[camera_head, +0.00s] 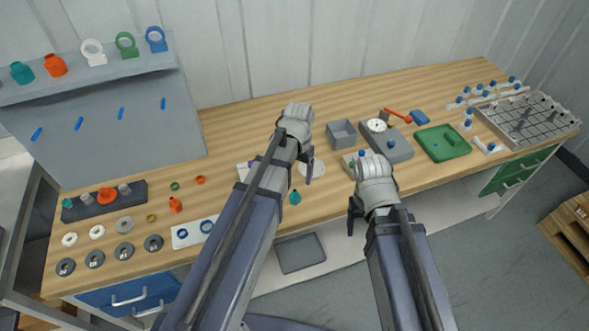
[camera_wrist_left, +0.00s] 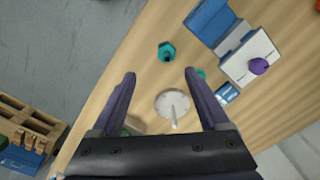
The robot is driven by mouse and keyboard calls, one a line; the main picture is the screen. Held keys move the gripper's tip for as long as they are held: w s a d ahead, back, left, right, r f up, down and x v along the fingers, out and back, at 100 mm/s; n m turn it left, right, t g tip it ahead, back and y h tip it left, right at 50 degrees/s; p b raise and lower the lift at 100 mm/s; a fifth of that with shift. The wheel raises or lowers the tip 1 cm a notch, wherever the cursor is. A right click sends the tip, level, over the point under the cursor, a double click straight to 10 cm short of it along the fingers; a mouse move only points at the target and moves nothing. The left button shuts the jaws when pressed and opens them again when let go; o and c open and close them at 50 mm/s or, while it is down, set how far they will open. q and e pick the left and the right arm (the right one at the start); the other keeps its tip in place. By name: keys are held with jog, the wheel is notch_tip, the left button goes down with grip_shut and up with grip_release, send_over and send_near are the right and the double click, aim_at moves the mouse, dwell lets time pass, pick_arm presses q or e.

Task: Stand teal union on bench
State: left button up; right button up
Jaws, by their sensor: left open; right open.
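A small teal fitting (camera_head: 295,197), which looks like the teal union, is on the wooden bench (camera_head: 240,135) near its front edge. In the left wrist view the teal union (camera_wrist_left: 166,50) shows a dark centre and lies beyond my fingertips; I cannot tell surely whether it stands or lies. Another bit of teal (camera_wrist_left: 201,73) is partly hidden by a finger. My left gripper (camera_head: 304,168) is above the bench just behind the union, open and empty; its spread fingers show in the left wrist view (camera_wrist_left: 160,74). My right gripper (camera_head: 353,212) is open at the front edge, apart from the union.
A round white disc (camera_head: 316,170) is close to my left gripper. A grey bin (camera_head: 342,133), a dial gauge (camera_head: 376,126) and a green tray (camera_head: 442,143) are to the right. A white card with blue rings (camera_head: 193,232) and loose rings are to the left.

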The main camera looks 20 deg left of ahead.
pick_arm(q)
jog(key=s+d+m+y, duration=0.1)
jog(key=s+d, duration=0.8)
jog(key=s, duration=0.4)
jog(key=shift+s+d, duration=0.15)
notch_tip(320, 180, down, 3)
jog(key=b, duration=0.3)
jog(key=shift+f+b, duration=0.2)
jog(key=shift+b, duration=0.1)
